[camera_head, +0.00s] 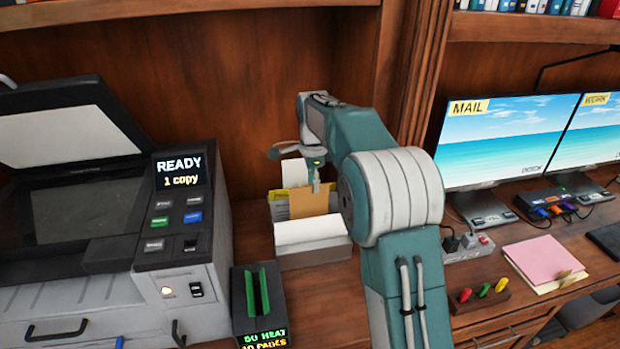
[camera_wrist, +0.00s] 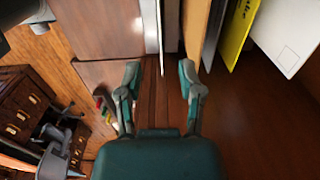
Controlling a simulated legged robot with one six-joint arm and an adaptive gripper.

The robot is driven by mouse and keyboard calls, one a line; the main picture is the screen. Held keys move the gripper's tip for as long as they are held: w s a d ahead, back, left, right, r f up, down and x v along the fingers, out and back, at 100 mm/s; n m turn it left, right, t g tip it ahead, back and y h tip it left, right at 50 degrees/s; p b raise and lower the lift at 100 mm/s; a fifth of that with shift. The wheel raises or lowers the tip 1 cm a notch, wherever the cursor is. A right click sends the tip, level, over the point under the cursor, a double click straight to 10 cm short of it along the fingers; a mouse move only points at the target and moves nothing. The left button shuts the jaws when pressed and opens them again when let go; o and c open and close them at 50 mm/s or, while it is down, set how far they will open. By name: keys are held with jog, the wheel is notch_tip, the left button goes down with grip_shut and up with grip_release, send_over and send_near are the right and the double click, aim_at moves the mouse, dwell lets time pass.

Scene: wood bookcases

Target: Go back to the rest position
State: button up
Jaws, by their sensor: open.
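My gripper (camera_head: 316,172) is over the white file box (camera_head: 314,252) on the desk, at the end of my teal and white arm. In the wrist view the two fingers of my gripper (camera_wrist: 160,75) are spread apart, with nothing visibly held between them. The box holds upright papers, including a tan folder (camera_head: 309,203) and white sheets. A yellow folder (camera_wrist: 238,30) and a white envelope (camera_wrist: 290,38) stand at the upper right of the wrist view, beside the fingers. Whether the fingertips touch any paper I cannot tell.
A copier (camera_head: 95,225) with its lid raised and a "READY 1 copy" display stands left. A small black device (camera_head: 259,305) with a green slot is before the box. Monitors (camera_head: 505,145), a power strip (camera_head: 468,247) and a pink notepad (camera_head: 543,261) are right.

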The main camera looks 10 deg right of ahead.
jog(key=s+r+n+t, duration=0.1)
jog(key=s+r+n, duration=0.35)
jog(key=s, duration=0.45)
jog(key=s+r+n+t, duration=0.2)
jog(key=s+r+n, duration=0.2)
jog(key=s+r, duration=0.3)
jog(key=s+f+n+t, duration=0.2)
jog(key=s+f+n, duration=0.3)
jog(key=s, duration=1.5)
jog(key=n, duration=0.4)
jog(key=shift+a+f+n+t, duration=0.15)
jog(key=shift+f+n+t, duration=0.05)
jog(key=shift+n+t, duration=0.15)
